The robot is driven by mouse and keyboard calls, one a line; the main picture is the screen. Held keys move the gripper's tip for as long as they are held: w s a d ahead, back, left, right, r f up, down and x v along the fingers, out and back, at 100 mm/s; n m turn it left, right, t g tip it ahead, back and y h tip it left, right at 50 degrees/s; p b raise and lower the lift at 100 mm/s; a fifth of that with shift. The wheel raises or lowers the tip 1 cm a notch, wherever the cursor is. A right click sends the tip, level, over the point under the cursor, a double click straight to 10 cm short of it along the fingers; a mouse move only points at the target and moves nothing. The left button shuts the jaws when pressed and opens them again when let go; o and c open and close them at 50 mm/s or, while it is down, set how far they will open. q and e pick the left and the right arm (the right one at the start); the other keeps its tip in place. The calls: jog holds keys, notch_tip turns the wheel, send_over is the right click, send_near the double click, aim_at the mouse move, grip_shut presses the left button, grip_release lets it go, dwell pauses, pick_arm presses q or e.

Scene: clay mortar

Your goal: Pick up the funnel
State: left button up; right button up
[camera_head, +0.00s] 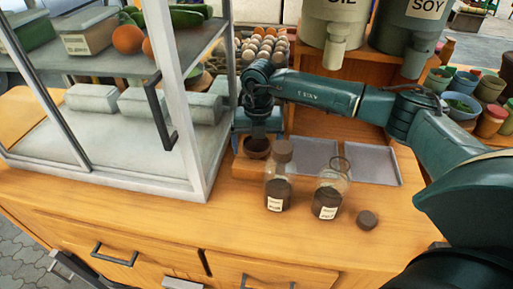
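A small brown round cup-like piece (257,150), which looks like the funnel, sits on a wooden block (243,168) beside the glass cabinet. My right arm reaches in from the right, and my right gripper (258,133) points down directly over this piece. The fingertips are small and dark, so I cannot tell whether they touch it or are open or shut. A glass jar with a brown lid (279,190) stands just in front. An open glass jar (327,197), part full of dark contents, stands to its right. My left gripper is not clearly in view.
A loose brown lid (367,220) lies right of the open jar. Two grey trays (372,165) lie behind the jars. The glass cabinet (192,150) blocks the left. Two large dispensers (335,28) stand at the back, with several small pots (463,105) at right.

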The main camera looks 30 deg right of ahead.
pick_arm(q)
jog(key=shift+w+r, duration=0.1)
jog(key=shift+r, duration=0.05)
pick_arm(e)
jog(key=c, duration=1)
notch_tip(320, 180, up, 10)
jog(key=shift+f+b, duration=0.1)
jog(key=shift+b, duration=0.3)
pick_arm(q)
notch_tip(320, 180, up, 3)
jog(key=p, duration=0.3)
pick_arm(e)
notch_tip(320, 180, up, 5)
jog(key=shift+r, duration=0.15)
